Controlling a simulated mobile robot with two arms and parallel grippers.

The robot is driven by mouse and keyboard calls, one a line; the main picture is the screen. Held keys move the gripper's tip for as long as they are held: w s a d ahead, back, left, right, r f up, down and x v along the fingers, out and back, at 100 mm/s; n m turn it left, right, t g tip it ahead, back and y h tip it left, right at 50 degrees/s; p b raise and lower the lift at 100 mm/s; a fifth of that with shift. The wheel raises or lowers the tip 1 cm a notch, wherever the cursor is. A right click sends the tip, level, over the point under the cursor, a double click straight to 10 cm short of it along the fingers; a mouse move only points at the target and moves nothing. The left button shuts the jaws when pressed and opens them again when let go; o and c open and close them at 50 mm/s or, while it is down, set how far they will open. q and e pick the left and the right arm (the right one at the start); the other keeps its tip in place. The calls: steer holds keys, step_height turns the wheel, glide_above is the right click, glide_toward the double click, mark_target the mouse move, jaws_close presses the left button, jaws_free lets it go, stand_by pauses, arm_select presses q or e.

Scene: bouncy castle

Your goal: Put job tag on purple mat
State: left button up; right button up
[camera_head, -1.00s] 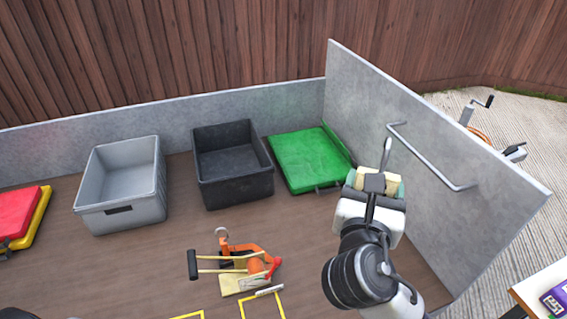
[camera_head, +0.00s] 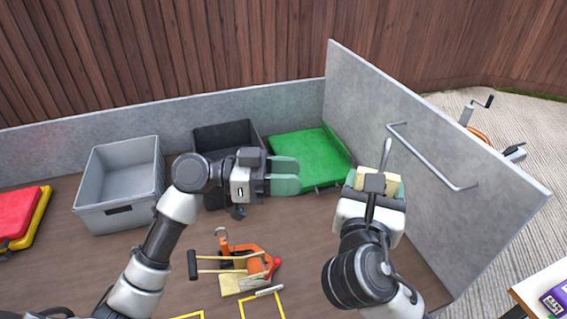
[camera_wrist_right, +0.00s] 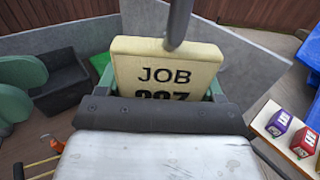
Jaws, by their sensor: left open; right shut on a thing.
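The job tag (camera_wrist_right: 165,72) is a cream block with "JOB" and a number printed on it, its lower part hidden by my gripper. In the head view only its top edge (camera_head: 393,184) shows. My right gripper (camera_head: 376,184) is shut on it, raised beside the grey side panel. My left gripper (camera_head: 287,175) is open and empty, its green fingers pointing right in front of the green folded mat and black bin. Its fingers also show at the left of the right wrist view (camera_wrist_right: 18,90). I see no purple mat.
A grey bin (camera_head: 120,185), a black bin (camera_head: 225,135) and a green folded mat (camera_head: 305,150) stand along the back wall. Red and yellow mats (camera_head: 20,215) lie at left. Orange tools (camera_head: 240,262) lie in front. A panel with a rail (camera_head: 440,165) bounds the right.

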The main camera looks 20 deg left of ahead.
arm_select(q)
steer(key=s+d+r+m+g+h, duration=0.1)
steer(key=s+r+m+g, duration=0.4)
steer(key=r, duration=0.2)
steer(key=d, duration=1.2)
steer(key=shift+w+d+f, duration=0.15)
steer(key=shift+w+f, duration=0.05)
jaws_close()
jaws_free()
